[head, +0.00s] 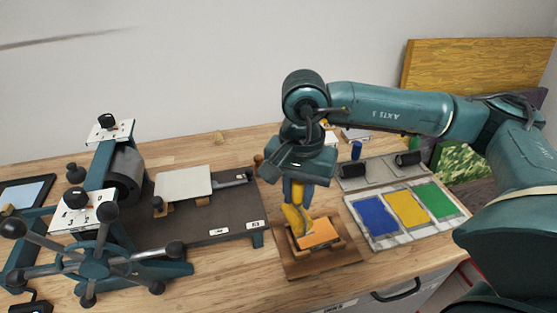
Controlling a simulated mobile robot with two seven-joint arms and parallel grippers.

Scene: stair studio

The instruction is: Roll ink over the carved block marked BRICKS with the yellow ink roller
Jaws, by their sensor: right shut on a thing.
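My right gripper (297,195) points down over the bench and is shut on the yellow ink roller (292,217). The roller is at the left end of an orange-topped block (318,234) and overlaps it in the picture. I cannot tell whether they touch. The block lies flat in a wooden holder on a brown board (335,261). No lettering on it can be read, so I cannot confirm the BRICKS mark. The roller's handle is mostly hidden by the gripper. My left gripper is not in view.
Right of the block is a tray (386,240) with blue (374,215), yellow (408,208) and green (436,199) ink areas. Behind it a grey rack (376,174) holds dark rollers. A teal press (100,220) with spoked handles and a flat bed fills the left.

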